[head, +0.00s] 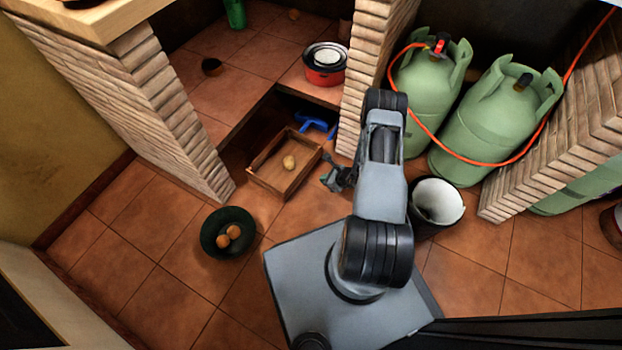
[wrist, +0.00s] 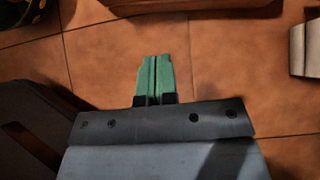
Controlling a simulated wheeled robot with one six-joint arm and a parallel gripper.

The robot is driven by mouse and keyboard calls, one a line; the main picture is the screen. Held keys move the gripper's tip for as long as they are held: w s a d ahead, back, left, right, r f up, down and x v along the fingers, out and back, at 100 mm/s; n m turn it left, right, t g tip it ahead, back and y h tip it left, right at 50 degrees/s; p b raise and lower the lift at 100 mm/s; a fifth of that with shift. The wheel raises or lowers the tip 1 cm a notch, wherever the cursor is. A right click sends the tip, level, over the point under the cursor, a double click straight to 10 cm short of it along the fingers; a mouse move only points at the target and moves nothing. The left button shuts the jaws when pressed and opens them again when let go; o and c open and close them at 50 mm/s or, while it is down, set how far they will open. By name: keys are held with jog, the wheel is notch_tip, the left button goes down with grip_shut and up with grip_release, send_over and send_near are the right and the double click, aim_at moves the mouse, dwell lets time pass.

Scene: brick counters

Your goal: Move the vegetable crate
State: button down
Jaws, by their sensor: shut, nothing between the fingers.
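The vegetable crate (head: 262,177) is a shallow brown wooden box on the tiled floor, at the mouth of the alcove under the counter. One pale, potato-like item (head: 289,162) lies in it. My gripper (head: 328,182) is just right of the crate's near right corner, apart from it. In the wrist view, the green fingertips (wrist: 154,76) are together over bare tile with nothing between them. A wooden edge, likely the crate's (wrist: 175,5), shows at the top of that view.
A dark bowl (head: 212,246) with round orange items sits on the floor at left. A white-lined bucket (head: 437,203) stands right of my arm. Brick pillars (head: 160,110) flank the alcove. A blue object (head: 316,122) lies behind the crate. Green gas cylinders (head: 487,118) stand at right.

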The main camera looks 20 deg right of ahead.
aim_at(298, 177)
jog(key=b+x, duration=0.1)
jog(key=x, duration=0.3)
jog(key=b+x, duration=0.2)
jog(key=x, duration=0.1)
jog(key=w+r+b+x, duration=0.1)
jog(key=b+x, duration=0.1)
jog(key=x, duration=0.2)
jog(key=shift+w+a+f, duration=0.1)
jog(key=shift+a, duration=0.45)
jog(key=shift+w+a+b, duration=0.45)
jog(key=shift+w, duration=0.1)
